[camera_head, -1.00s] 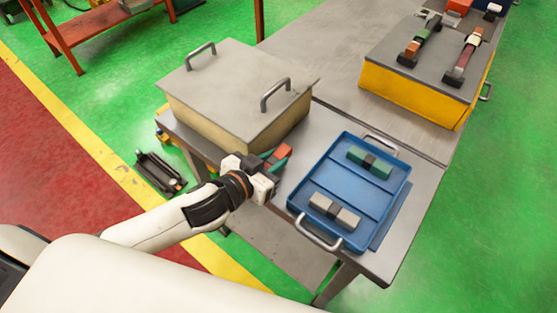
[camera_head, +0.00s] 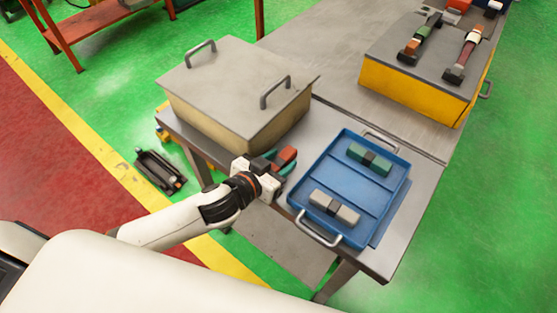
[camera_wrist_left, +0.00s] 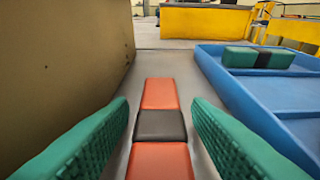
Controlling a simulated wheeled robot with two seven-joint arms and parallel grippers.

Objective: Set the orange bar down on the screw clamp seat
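The orange bar (camera_wrist_left: 160,95), with a dark grey middle block, lies lengthwise between the two teal fingers of my left gripper (camera_wrist_left: 162,108) in the left wrist view. A gap shows on both sides of the bar, so the gripper is open around it and not touching it. In the head view the orange bar (camera_head: 287,156) shows partly behind the gripper, beside the beige box. The bar's underside is hidden, so I cannot tell what it rests on. I cannot make out the screw clamp seat for certain. My right gripper is out of view.
A beige lidded box (camera_head: 235,85) with two handles stands close on the left of the bar. A blue tray (camera_head: 340,188) holding a green bar (camera_head: 369,160) and a grey bar (camera_head: 334,208) sits to the right. A yellow box (camera_head: 410,95) with two bar-like assemblies stands farther back.

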